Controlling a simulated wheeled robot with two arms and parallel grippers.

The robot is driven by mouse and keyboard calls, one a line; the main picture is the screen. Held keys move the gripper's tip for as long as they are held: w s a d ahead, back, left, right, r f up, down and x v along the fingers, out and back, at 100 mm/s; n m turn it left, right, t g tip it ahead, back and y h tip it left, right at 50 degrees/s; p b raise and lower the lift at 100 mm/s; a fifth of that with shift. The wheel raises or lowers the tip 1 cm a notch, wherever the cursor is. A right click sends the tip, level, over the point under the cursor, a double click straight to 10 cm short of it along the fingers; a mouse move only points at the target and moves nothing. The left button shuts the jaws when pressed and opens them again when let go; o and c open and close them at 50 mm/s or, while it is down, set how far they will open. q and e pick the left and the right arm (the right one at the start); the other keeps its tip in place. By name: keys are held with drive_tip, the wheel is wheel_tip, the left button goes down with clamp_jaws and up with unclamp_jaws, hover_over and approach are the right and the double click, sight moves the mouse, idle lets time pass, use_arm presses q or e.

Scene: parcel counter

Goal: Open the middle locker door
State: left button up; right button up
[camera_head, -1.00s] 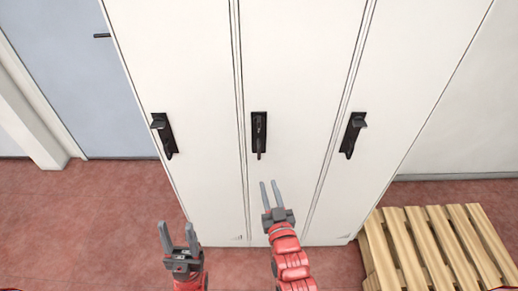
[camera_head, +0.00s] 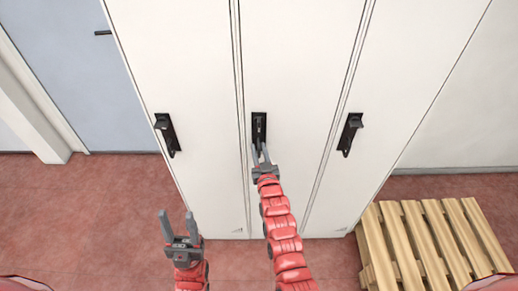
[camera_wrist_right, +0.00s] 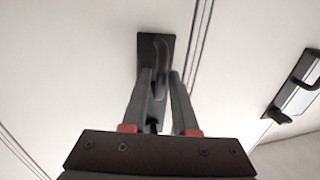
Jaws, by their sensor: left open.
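The middle locker door (camera_head: 300,60) is a tall white panel, closed flush between its neighbours. Its black handle (camera_head: 259,125) hangs downward on a dark plate near the door's left edge. My right gripper (camera_head: 260,149) is at the lower end of this handle, fingers pointing up at it. In the right wrist view the handle (camera_wrist_right: 160,52) runs down between the two open fingers (camera_wrist_right: 160,73); whether either finger touches it I cannot tell. My left gripper (camera_head: 178,214) is open and empty, low at the left, apart from the lockers.
The left locker handle (camera_head: 167,134) and right locker handle (camera_head: 350,134) sit on closed doors. A wooden pallet (camera_head: 435,235) lies on the floor at the right. A blue door (camera_head: 85,90) is at the far left. Red floor is clear in front.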

drive_tip(key=shift+c, duration=0.3)
clamp_jaws()
idle(1.2)
